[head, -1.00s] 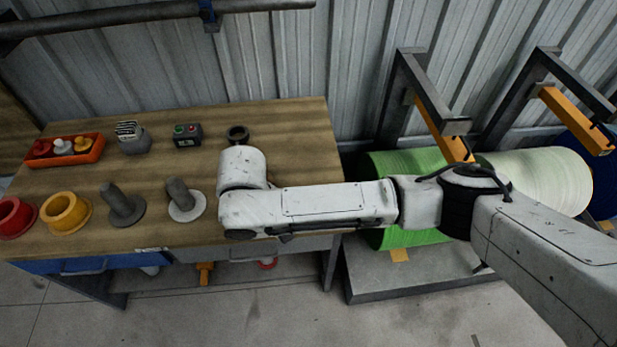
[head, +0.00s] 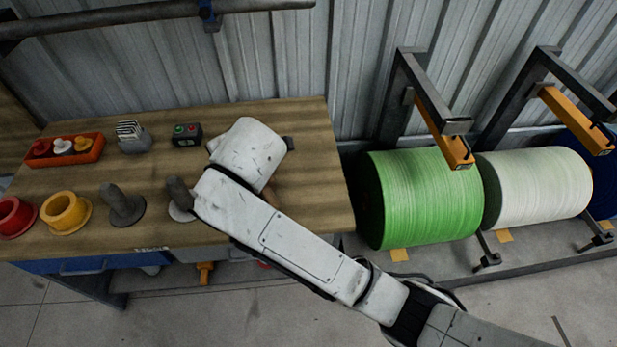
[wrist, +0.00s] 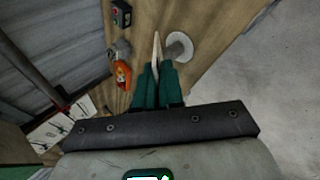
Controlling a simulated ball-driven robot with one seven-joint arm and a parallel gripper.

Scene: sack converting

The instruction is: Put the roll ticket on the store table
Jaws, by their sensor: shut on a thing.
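My gripper (wrist: 156,72) shows in the wrist view, its teal fingers shut on a thin, pale, pointed piece that looks like the roll ticket (wrist: 156,47) seen nearly edge-on. The piece sticks out past the fingertips above a wooden table top (wrist: 205,22). Whether it touches the wood, I cannot tell. In the head view my arm hides the gripper and the ticket. The wooden table (head: 310,180) stands against the wall there; I cannot tell whether it is the store table.
A grey post on a white disc (wrist: 178,47) stands right beside the fingertips. An orange item (wrist: 122,73) lies to their left. A button box (head: 187,134), red tray (head: 92,158), yellow ring (head: 66,212) and dark post (head: 122,203) occupy the table.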

